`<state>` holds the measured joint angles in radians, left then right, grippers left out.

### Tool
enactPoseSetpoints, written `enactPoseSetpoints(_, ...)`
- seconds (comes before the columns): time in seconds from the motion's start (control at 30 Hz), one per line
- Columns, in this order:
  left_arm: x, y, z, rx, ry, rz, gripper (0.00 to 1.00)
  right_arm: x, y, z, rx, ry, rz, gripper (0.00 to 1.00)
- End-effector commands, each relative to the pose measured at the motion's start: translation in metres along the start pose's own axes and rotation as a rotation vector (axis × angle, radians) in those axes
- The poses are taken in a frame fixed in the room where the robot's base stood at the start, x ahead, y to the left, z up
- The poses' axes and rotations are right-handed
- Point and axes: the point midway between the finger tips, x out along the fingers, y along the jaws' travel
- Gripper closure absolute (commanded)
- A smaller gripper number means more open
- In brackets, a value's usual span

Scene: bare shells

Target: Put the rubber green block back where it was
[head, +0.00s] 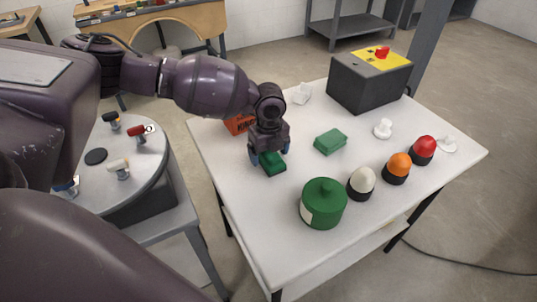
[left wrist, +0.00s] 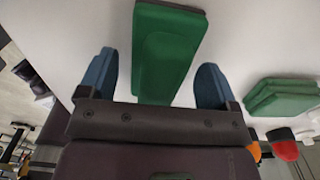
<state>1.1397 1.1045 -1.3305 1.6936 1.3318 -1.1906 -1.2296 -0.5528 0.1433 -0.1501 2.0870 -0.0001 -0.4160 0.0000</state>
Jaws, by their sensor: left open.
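My left gripper (head: 269,156) is open, pointing down over the left part of the white table. A green block (head: 273,162) lies at its fingertips. In the left wrist view this block (left wrist: 166,50) sits between the two blue fingers, with a gap on each side. A second green block (head: 330,142) lies to the right on the table, apart from the gripper. It also shows at the right of the left wrist view (left wrist: 284,97). I cannot tell by look which block is rubber. My right gripper is not in view.
An orange box (head: 238,124) stands behind the gripper. A green canister (head: 323,204) and white, orange (head: 397,168) and red (head: 423,150) domed pieces line the front. The table's front left is clear.

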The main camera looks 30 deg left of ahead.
Motion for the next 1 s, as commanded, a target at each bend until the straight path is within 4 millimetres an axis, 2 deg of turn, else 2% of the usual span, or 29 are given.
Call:
enactPoseSetpoints(0.03, -0.012, -0.001, 0.001, -0.001, -0.002, -0.005, 0.16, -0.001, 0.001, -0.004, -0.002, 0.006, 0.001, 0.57)
enactPoseSetpoints(0.3, -0.065, -0.001, 0.001, -0.001, -0.003, -0.007, 0.16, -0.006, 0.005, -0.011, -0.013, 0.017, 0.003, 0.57)
enactPoseSetpoints(0.5, -0.095, 0.0, 0.0, 0.0, -0.002, -0.005, 0.16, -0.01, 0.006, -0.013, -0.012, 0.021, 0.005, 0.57)
enactPoseSetpoints(0.7, -0.108, 0.0, 0.0, 0.0, -0.002, -0.002, 0.16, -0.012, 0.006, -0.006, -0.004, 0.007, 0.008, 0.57)
enactPoseSetpoints(1.0, -0.11, 0.0, 0.0, 0.0, -0.001, -0.001, 0.16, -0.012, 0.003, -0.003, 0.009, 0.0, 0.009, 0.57)
